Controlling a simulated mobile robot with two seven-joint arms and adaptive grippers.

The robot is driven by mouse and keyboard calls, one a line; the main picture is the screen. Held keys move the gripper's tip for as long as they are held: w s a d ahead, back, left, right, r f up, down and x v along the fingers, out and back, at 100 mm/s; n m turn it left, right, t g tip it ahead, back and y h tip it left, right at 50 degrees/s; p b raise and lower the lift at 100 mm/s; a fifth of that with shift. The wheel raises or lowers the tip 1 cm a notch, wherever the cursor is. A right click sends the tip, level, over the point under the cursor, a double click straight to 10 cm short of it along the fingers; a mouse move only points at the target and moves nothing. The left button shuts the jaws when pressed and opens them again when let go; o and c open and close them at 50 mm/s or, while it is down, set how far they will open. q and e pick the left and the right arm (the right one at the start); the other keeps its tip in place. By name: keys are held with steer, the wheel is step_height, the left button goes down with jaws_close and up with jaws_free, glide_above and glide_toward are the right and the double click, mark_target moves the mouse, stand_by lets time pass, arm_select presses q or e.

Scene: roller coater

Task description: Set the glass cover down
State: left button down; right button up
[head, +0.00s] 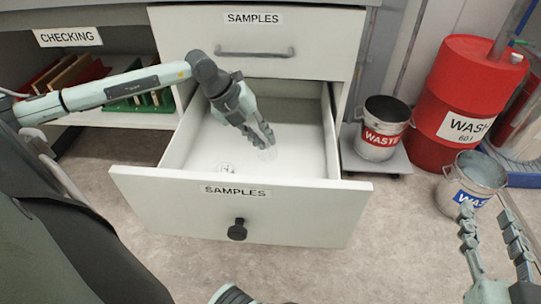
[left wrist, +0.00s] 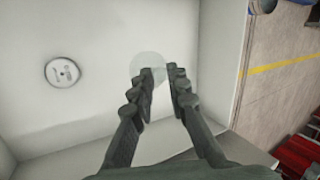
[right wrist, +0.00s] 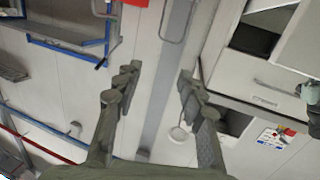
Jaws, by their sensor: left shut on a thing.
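The glass cover (head: 268,154) is a faint, clear round disc at the fingertips of my left gripper (head: 268,141), inside the open lower SAMPLES drawer (head: 178,184). In the left wrist view the glass cover (left wrist: 146,63) shows as a pale translucent disc at the tips of my left gripper (left wrist: 160,72), which is shut on its edge. I cannot tell whether the cover touches the drawer floor. A round grey-white disc with dark markings (left wrist: 62,73) lies on the drawer floor, apart from the cover. My right gripper (head: 487,219) is open and empty, away from the drawer.
The upper SAMPLES drawer (head: 300,62) is closed above the open one. A CHECKING shelf (head: 128,117) with coloured racks stands left. WASTE buckets (head: 378,150) (head: 472,180) and a red drum (head: 462,85) stand right. The drawer floor around the cover is mostly bare.

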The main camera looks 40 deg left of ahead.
mark_target(266, 152)
arm_select(q)
steer(key=shift+w+d+f, duration=0.45)
steer(key=shift+d+f, duration=0.05)
steer(key=shift+d, duration=0.3)
step_height(266, 152, down, 4)
steer(key=shift+f+b, duration=0.1)
steer(key=shift+b, duration=0.2)
arm_select(e)
steer(key=r, duration=0.1)
steer(key=a+r+t+y, duration=0.1)
steer(key=r, duration=0.1)
steer(key=shift+s+a+r+t, duration=0.1)
steer(key=shift+s+a+t, duration=0.1)
steer(key=shift+t, duration=0.1)
arm_select(q)
steer(key=shift+f, duration=0.35)
steer(key=shift+f+b, duration=0.2)
steer(key=shift+b, duration=0.1)
arm_select(e)
steer(key=shift+s+a+r+t+y, duration=0.15)
steer(key=shift+r+t, duration=0.1)
steer(key=shift+r, duration=0.3)
steer(key=shift+s+a+r+t+y, duration=0.1)
steer(key=shift+s+r+t, duration=0.15)
steer(key=shift+r, duration=0.35)
steer(key=shift+s+a+r+t+y, duration=0.15)
steer(key=shift+r+t, duration=0.15)
steer(key=shift+r, duration=0.25)
